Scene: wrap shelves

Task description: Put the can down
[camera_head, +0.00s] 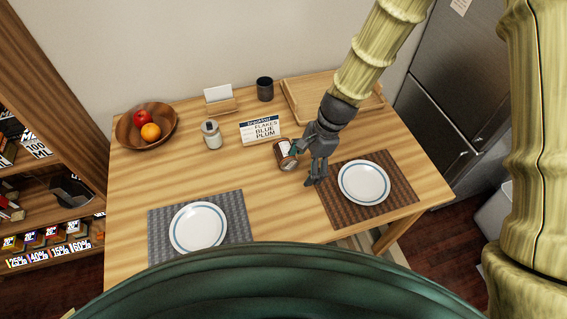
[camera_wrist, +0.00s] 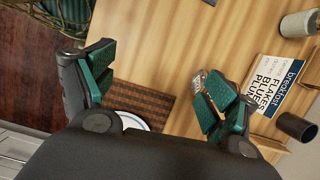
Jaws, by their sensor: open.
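A brown-red can with a white label (camera_head: 283,152) is on the wooden table, left of the brown placemat. My gripper (camera_head: 304,167) is open, with its fingers low over the table beside the can. One finger overlaps the can's right side in the head view, and I cannot tell whether they touch. In the wrist view the open gripper (camera_wrist: 155,78) shows bare table between its green pads. A small part of the can (camera_wrist: 199,82) shows beside the right-hand finger, which hides the rest of it.
A white plate on a brown placemat (camera_head: 335,213) lies right of my gripper. A breakfast card (camera_head: 260,130), a jar (camera_head: 212,135), a dark cup (camera_head: 265,89) and a wooden tray (camera_head: 298,108) stand behind. A fruit bowl (camera_head: 124,134) is far left. The left-centre table is clear.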

